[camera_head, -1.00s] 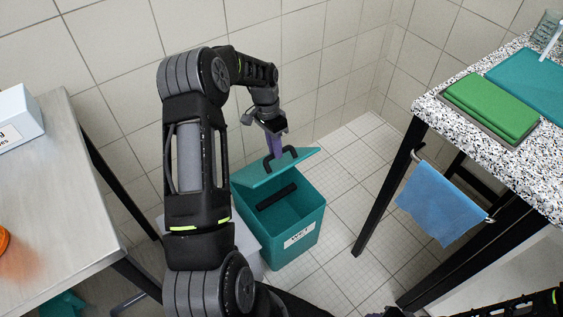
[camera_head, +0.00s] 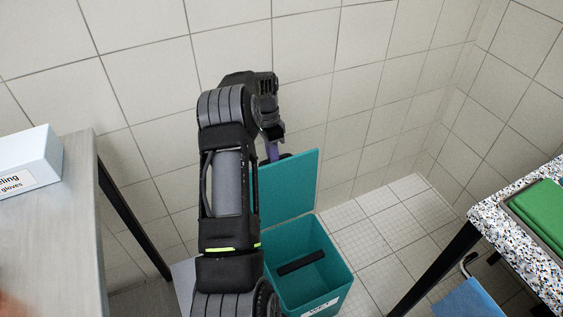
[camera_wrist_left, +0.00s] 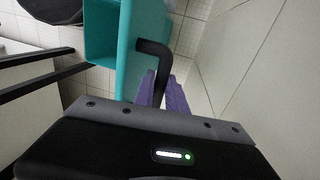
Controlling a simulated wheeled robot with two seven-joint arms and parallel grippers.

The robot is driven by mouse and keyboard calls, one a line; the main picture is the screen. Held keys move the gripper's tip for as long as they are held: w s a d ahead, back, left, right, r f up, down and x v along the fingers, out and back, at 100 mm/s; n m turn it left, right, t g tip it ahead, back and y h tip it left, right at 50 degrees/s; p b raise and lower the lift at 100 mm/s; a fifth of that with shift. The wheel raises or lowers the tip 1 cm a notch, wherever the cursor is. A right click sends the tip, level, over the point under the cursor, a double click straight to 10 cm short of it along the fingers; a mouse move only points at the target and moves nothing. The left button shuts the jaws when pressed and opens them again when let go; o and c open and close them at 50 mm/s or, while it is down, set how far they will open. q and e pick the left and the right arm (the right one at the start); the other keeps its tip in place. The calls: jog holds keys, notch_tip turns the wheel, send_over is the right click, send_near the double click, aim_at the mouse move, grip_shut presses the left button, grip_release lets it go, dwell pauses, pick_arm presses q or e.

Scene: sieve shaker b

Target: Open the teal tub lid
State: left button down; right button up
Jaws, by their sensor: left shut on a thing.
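The teal tub (camera_head: 338,285) stands on the tiled floor with its lid (camera_head: 290,186) swung up to about upright at the back edge. A black bar-shaped thing (camera_head: 302,262) shows inside the tub. My left gripper (camera_head: 272,152) is behind the top of the lid. In the left wrist view its purple fingers (camera_wrist_left: 163,93) are shut on the black lid handle (camera_wrist_left: 160,58), and the teal lid (camera_wrist_left: 125,50) shows beside it. My left arm hides the tub's left part. My right gripper is not in view.
A steel table (camera_head: 70,230) with a white glove box (camera_head: 25,160) stands at the left. A tiled wall is close behind the tub.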

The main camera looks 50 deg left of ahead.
pick_arm(q)
jog(key=shift+s+a+f, duration=0.1)
jog(key=shift+a+f, duration=0.25)
jog(key=c, duration=1.6)
grip_release()
jog(key=shift+o, duration=1.2)
jog(key=shift+r, duration=0.15)
jog(key=shift+r, duration=0.1)
notch_tip(320, 180, up, 7)
jog(key=a, duration=0.1)
jog(key=shift+w+a+r, duration=0.2)
jog(key=shift+w+a, duration=0.1)
jog(key=shift+w, duration=0.05)
